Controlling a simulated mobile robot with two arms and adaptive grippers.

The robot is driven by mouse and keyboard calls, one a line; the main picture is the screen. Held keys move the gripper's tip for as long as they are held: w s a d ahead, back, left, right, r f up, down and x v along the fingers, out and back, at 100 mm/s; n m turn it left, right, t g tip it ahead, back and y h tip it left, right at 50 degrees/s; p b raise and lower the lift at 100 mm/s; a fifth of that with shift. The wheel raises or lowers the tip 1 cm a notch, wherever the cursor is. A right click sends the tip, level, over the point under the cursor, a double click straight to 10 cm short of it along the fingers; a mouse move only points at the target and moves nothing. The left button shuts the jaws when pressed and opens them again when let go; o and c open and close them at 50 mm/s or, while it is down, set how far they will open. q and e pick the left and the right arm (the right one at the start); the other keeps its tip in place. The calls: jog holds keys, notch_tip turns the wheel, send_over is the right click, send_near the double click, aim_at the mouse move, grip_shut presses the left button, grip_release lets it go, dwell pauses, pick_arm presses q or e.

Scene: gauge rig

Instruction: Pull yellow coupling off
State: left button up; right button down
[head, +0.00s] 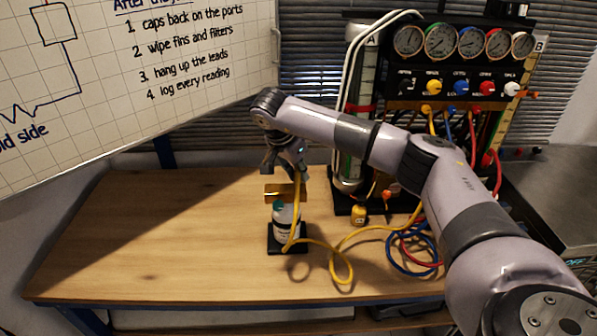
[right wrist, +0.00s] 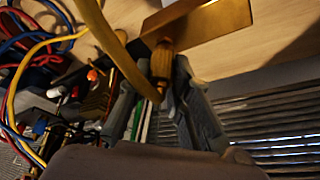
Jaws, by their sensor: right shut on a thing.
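The yellow coupling shows in the right wrist view as a knurled brass-yellow fitting (right wrist: 162,62) against a gold block (right wrist: 212,28), with the yellow hose (right wrist: 107,40) passing close by. My right gripper (right wrist: 160,82) is shut on the coupling, one finger on each side. In the head view my right gripper (head: 285,168) is just above the gold block (head: 279,190), which sits above a white bottle (head: 286,228) on a black base. The gripper hides the coupling there. The yellow hose (head: 298,205) hangs down past the block and onto the table. My left gripper is not in view.
A gauge panel (head: 460,75) with coloured knobs and leads stands at the back right, beside an upright cylinder (head: 352,110). A small yellow item (head: 358,214) and coiled blue hose (head: 399,260) are on the wooden table (head: 130,235). Its left side is clear.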

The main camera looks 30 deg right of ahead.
jog(key=shift+r+p, duration=1.7)
jog(key=shift+r, duration=0.65)
